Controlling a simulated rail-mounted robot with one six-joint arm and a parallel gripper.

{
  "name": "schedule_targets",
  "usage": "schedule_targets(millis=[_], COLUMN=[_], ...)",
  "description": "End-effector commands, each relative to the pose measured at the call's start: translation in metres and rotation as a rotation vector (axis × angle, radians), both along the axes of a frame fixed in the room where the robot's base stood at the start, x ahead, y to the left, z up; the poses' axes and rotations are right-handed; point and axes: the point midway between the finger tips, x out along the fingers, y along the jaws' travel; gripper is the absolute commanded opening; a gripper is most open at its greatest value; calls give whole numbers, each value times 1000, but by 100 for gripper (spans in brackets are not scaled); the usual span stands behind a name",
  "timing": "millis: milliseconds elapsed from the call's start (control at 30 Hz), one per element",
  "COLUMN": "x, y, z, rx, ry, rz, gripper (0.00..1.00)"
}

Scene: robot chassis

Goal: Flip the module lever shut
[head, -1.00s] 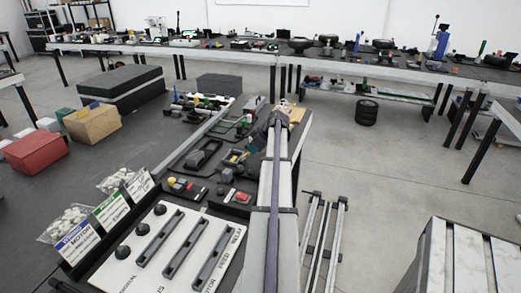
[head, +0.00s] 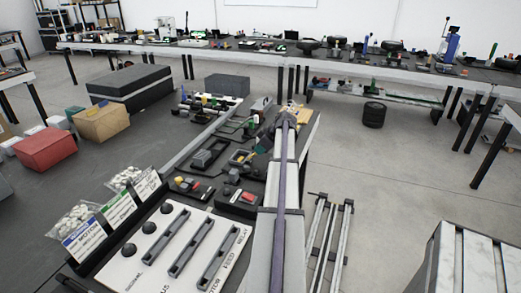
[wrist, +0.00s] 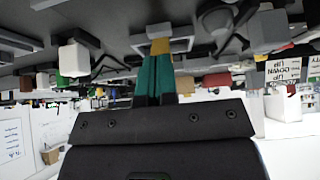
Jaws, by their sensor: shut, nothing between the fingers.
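My gripper (head: 263,142) is at the far end of my extended arm, over the long work table among small modules. In the wrist view its teal fingers (wrist: 155,78) are together and empty. A yellow block (wrist: 160,46) shows just beyond the fingertips; I cannot tell whether they touch. A black module with a yellow part (head: 240,156) lies just left of the gripper in the head view. A grey block module (head: 204,156) lies further left. I cannot make out clearly which part is the module lever or its angle.
A white panel with slots and knobs (head: 138,262) is at the near end of the table. A red button box (head: 240,197) and a yellow-red one (head: 192,187) stand between. A red box (head: 45,149) is at left. Open floor (head: 385,180) lies right.

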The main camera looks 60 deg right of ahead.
Motion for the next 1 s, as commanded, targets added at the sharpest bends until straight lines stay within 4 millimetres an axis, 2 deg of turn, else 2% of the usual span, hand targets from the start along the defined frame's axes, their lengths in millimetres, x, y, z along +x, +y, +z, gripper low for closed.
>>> schedule_targets(millis=[333, 700, 1000], x=[3, 19, 20], y=[2, 6, 7], z=[-1, -3, -3], rx=[2, 3, 4], ry=[-1, 0, 0], rz=[4, 7, 8], gripper=[0, 0, 0])
